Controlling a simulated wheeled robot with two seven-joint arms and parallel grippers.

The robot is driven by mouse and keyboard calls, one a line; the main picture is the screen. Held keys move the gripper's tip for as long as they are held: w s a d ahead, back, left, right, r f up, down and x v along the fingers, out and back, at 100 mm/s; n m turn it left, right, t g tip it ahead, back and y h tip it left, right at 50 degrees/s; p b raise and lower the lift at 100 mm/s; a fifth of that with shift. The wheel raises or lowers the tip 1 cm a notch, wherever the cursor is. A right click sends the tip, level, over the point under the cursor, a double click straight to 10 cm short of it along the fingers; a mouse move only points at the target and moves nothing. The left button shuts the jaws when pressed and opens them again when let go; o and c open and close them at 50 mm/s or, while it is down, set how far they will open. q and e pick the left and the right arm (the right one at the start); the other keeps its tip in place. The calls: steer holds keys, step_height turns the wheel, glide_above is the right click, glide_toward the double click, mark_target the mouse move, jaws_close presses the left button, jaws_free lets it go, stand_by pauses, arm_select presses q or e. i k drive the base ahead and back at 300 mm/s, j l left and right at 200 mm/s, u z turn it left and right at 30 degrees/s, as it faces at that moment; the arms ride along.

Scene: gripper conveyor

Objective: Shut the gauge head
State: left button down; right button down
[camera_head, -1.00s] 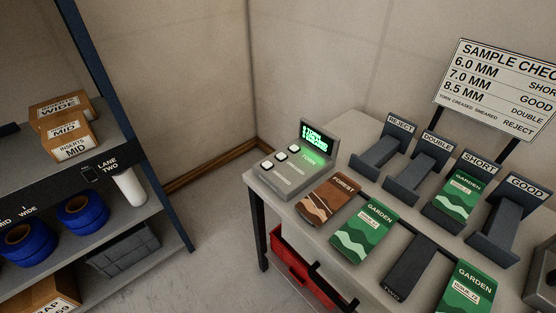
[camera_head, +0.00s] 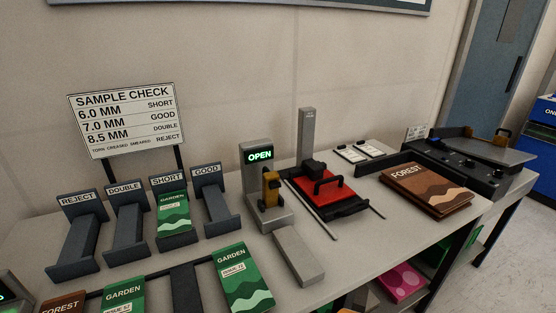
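A grey upright device (camera_head: 254,175) stands near the middle of the table, and its green display (camera_head: 260,155) reads OPEN. I take it to be the gauge. A yellow-brown lever or head part (camera_head: 271,188) sits on its front, above a grey base; whether a gap lies under it is too small to tell. No booklet shows in it. A plain grey block (camera_head: 299,254) lies in front of it. Neither of my grippers is in view.
A red plate with a black handle (camera_head: 331,190) is right of the gauge. A brown FOREST pack (camera_head: 425,190) lies farther right, by a dark machine (camera_head: 466,168). Labelled stands, one holding a green pack (camera_head: 173,213), and a GARDEN pack (camera_head: 243,277) are left.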

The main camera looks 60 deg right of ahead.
mark_target(271, 183)
steer(key=z, duration=1.75)
